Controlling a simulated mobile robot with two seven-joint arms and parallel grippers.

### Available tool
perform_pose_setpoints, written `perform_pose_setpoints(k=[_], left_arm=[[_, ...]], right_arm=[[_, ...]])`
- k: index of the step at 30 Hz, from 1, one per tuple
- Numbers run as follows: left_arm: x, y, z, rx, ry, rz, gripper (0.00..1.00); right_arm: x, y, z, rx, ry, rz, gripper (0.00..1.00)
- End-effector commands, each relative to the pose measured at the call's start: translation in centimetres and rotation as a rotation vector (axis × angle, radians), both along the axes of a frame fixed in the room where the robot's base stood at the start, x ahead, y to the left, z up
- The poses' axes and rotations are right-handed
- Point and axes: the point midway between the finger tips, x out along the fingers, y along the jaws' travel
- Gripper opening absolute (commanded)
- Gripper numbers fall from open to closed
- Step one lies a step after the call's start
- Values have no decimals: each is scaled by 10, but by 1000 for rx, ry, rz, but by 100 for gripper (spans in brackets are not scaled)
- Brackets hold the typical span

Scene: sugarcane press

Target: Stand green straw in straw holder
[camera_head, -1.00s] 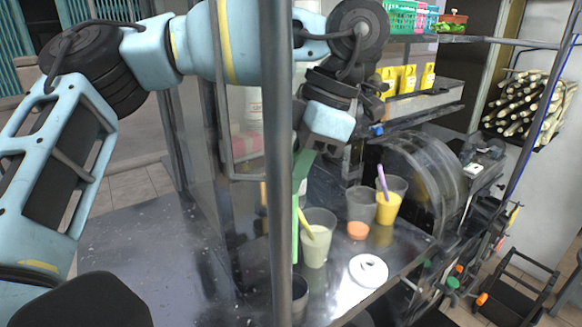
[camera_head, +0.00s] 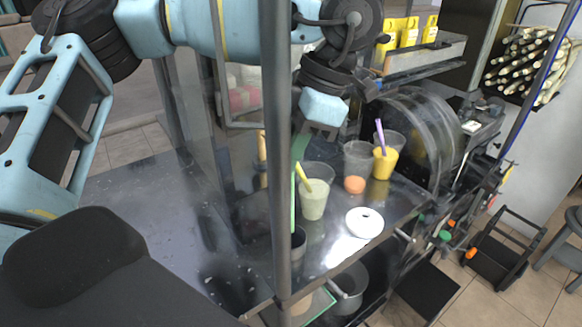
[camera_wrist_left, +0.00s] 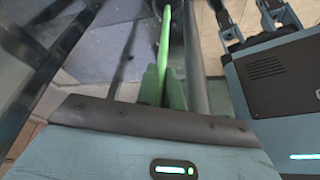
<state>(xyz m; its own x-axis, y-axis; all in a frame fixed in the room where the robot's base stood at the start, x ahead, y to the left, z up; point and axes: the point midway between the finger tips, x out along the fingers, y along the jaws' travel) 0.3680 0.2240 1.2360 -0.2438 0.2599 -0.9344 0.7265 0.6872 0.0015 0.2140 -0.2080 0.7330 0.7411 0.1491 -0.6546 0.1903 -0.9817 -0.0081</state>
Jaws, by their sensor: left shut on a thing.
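The green straw (camera_head: 294,200) hangs upright, partly hidden behind the grey post. My left gripper (camera_head: 301,146) has green fingers and is shut on its upper part. In the left wrist view the fingers (camera_wrist_left: 164,88) close around the straw (camera_wrist_left: 164,45), which runs away from the camera. A dark cup (camera_head: 299,243), which looks like the straw holder, stands on the metal counter below the straw. The straw's lower end is near the cup's rim. I cannot tell whether it is inside. My right gripper is not in view.
The metal counter (camera_head: 150,205) also holds a pale green drink with a yellow straw (camera_head: 314,200), a white lid stack (camera_head: 364,222), an orange cup (camera_head: 354,185) and a yellow drink with a purple straw (camera_head: 384,163). The grey post (camera_head: 277,130) stands in front.

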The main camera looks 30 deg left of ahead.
Motion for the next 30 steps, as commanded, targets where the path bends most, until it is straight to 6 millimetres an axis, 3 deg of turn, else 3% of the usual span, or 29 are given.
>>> perform_pose_setpoints(k=[30], left_arm=[[-1, 1, -8, 0, 2, -2, 0]], right_arm=[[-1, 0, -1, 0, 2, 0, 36]])
